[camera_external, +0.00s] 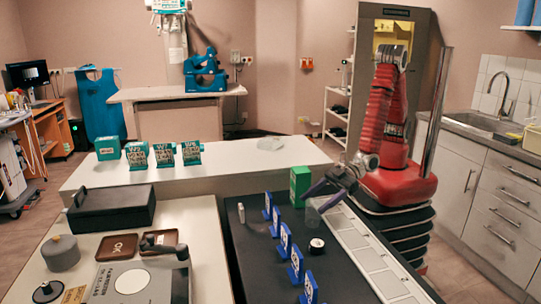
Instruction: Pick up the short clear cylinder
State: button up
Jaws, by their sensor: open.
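A short clear cylinder (312,215) appears as a faint, see-through grey shape on the dark table top, just right of the row of blue stands. My gripper (314,202) reaches in from the right, with dark fingers spread apart. Its fingertips show right above and beside the clear cylinder. I cannot tell from this one view whether they touch it or how far around it they are. My red arm comes down from the right behind the gripper.
Several blue stands (286,241) run along the dark table (262,262). A green box (299,181) stands close behind the gripper. A small black-and-white round item (317,246) lies nearer. A pale panelled strip (368,255) runs along the right side.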

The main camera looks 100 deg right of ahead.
aim_at(307, 208)
jog(key=shift+x, duration=2.55)
jog(key=shift+a+r, duration=0.15)
jog(key=c, duration=1.4)
